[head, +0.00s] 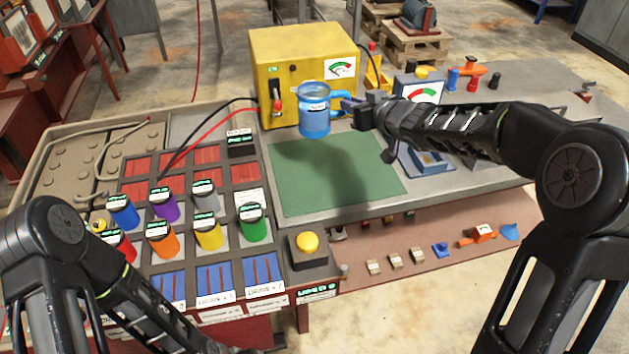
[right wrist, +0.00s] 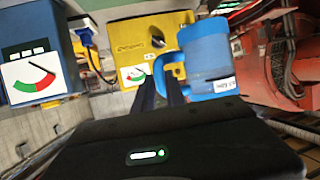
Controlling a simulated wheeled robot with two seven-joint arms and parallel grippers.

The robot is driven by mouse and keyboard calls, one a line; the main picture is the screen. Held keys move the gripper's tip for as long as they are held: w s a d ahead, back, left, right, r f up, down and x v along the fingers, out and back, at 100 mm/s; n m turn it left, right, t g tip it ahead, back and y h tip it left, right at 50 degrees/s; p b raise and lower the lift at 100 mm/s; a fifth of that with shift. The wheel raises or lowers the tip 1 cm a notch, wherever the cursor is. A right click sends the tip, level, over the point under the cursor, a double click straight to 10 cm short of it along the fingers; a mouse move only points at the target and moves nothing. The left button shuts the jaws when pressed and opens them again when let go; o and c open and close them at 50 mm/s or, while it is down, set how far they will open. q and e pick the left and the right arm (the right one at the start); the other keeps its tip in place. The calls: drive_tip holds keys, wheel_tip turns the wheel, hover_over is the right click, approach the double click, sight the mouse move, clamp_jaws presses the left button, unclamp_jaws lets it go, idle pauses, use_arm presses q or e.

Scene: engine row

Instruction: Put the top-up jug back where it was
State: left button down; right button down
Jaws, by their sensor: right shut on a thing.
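The top-up jug (head: 314,112) is a translucent blue jug with a handle. It is upright in front of the yellow box's right side, at the back edge of the green mat (head: 335,175). The head view does not settle whether its base touches the bench. My right gripper (head: 350,106) comes from the right and is shut on the jug's handle. In the right wrist view the jug (right wrist: 207,58) stands just right of the fingers (right wrist: 160,92), with the handle between them. My left arm runs out of the bottom of the head view, and its gripper does not show.
The yellow box (head: 290,55) with a gauge stands behind the jug. A blue-grey gauge box (head: 420,88) is near my right forearm. Left is a rack with several coloured cans (head: 208,230) and red and black cables. A yellow button (head: 307,243) sits in front. The green mat is clear.

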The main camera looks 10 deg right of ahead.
wheel_tip(320, 180, down, 5)
drive_tip(key=b, duration=0.4)
wheel_tip(320, 180, down, 6)
drive_tip(key=b, duration=0.2)
drive_tip(key=shift+f, duration=0.15)
drive_tip(key=shift+f+b, duration=0.35)
drive_tip(key=shift+f, duration=1.55)
drive_tip(key=c, duration=1.4)
unclamp_jaws()
